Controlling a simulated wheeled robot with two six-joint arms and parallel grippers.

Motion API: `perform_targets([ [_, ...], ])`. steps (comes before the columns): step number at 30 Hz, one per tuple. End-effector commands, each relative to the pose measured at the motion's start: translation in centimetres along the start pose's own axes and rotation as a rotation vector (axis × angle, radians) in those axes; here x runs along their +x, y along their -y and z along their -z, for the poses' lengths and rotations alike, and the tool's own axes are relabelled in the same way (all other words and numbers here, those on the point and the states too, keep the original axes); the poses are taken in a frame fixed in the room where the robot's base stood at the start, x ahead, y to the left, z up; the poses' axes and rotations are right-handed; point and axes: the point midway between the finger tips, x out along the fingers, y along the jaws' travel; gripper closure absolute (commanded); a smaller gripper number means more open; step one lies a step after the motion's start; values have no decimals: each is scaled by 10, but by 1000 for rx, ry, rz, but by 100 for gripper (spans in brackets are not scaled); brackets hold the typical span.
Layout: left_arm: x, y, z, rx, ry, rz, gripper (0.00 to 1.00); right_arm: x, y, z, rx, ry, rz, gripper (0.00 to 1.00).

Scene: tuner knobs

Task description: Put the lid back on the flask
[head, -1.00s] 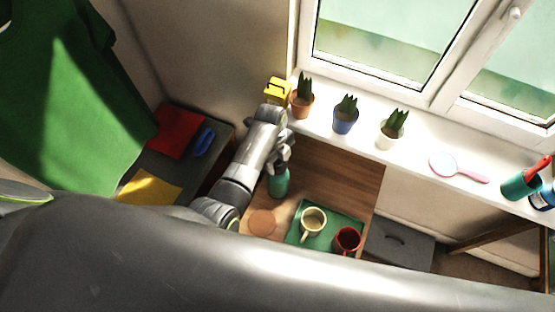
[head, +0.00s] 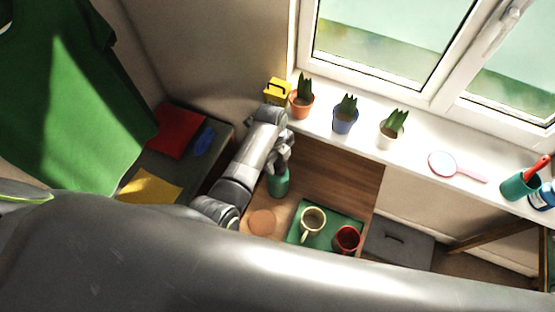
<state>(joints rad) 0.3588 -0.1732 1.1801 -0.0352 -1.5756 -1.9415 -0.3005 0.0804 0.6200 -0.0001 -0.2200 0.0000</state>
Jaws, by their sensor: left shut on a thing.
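The flask (head: 279,184) is a green upright vessel on the wooden table, left of the green tray. My left gripper (head: 280,164) is directly over the top of the flask, pointing down. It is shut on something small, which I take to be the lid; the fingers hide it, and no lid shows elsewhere. The flask's mouth is hidden too, so I cannot tell whether the lid touches it. My right gripper is not in view.
The green tray (head: 328,211) holds a cream mug (head: 312,220) and a red mug (head: 347,239). A round coaster (head: 262,222) lies left of it. The windowsill behind carries several potted plants and a pink hand mirror (head: 456,168). The table's back right (head: 345,178) is clear.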

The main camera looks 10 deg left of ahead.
Motion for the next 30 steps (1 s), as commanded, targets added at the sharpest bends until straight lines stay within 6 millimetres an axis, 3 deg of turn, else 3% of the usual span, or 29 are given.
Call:
perform_targets([
  [26,2,0,0,0,0,1,78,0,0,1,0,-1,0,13],
  [27,2,0,0,0,0,1,49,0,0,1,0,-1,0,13],
  [30,2,0,0,0,0,1,36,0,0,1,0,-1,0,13],
])
